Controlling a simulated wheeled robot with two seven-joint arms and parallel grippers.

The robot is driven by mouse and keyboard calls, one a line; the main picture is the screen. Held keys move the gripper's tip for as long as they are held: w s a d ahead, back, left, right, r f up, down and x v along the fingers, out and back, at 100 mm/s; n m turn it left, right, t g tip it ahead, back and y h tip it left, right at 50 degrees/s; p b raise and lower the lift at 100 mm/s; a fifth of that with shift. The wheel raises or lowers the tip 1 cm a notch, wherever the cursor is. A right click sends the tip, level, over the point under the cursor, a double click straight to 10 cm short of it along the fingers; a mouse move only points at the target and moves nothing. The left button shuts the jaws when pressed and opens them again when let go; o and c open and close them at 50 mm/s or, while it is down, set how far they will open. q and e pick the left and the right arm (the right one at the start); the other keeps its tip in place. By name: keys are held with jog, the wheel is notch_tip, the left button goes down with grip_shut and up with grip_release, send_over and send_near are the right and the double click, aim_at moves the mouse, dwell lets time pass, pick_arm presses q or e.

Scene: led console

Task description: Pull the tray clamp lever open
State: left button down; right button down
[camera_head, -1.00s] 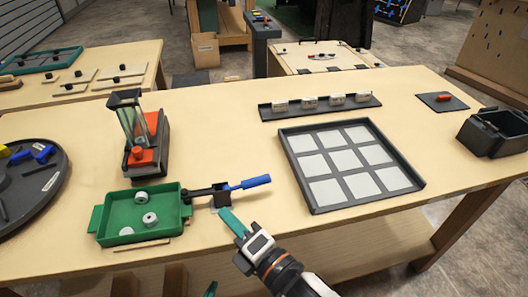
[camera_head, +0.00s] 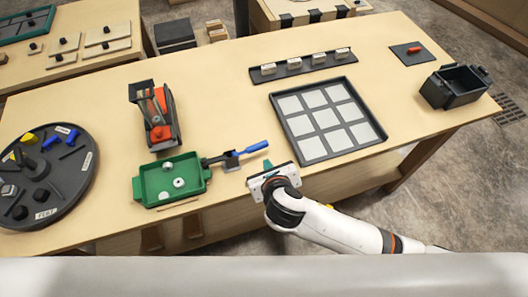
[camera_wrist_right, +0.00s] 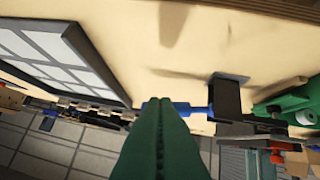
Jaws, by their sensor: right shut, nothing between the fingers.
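The tray clamp lever has a blue handle (camera_head: 257,147) pointing right from a dark clamp bracket (camera_head: 231,160), beside the green tray (camera_head: 150,186). The tray holds small white round parts. My right gripper (camera_head: 267,167) is just in front of the blue handle, its teal fingers partly hidden by the wrist. In the right wrist view, the green fingers (camera_wrist_right: 158,104) are shut together and empty. Their tips overlap the blue handle (camera_wrist_right: 184,107) in the picture; contact is unclear. The dark bracket (camera_wrist_right: 224,98) shows right of it. My left gripper is not in view.
A grey-framed panel of pale squares (camera_head: 374,128) lies right of the lever. An orange and black device (camera_head: 166,128) stands behind the tray. A round dark turntable (camera_head: 75,190) is at left, a black bin (camera_head: 455,88) at far right. The tabletop between is mostly clear.

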aim_at(253, 149)
jog(key=x, duration=0.6)
jog(key=shift+w+a+f, duration=0.15)
jog(key=shift+w+f, duration=0.05)
jog(key=shift+w, duration=0.15)
